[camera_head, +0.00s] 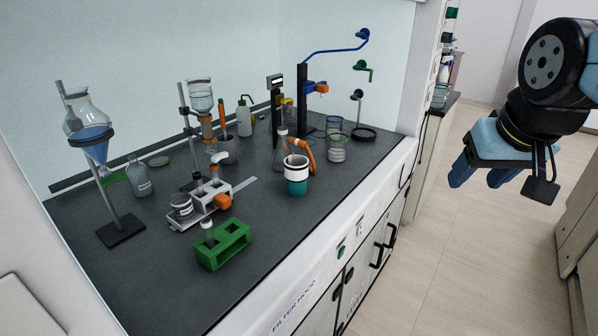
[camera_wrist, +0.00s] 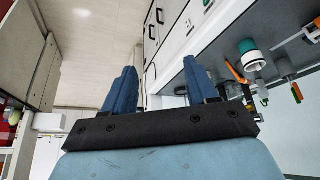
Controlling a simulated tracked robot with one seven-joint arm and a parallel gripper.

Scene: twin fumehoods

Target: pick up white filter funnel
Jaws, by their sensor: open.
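My gripper (camera_head: 474,180) is at the right of the head view, raised over the floor beyond the hood front, well apart from the cup. In the wrist view its blue fingers (camera_wrist: 159,72) are spread, with nothing between them.
The hood worktop (camera_head: 150,220) is crowded. A conical flask (camera_head: 281,152) with an orange hose stands behind the cup. A green rack (camera_head: 222,246), a retort stand with a glass funnel (camera_head: 88,120) and beakers (camera_head: 337,148) stand around. The floor (camera_head: 450,240) right of the hood is clear.

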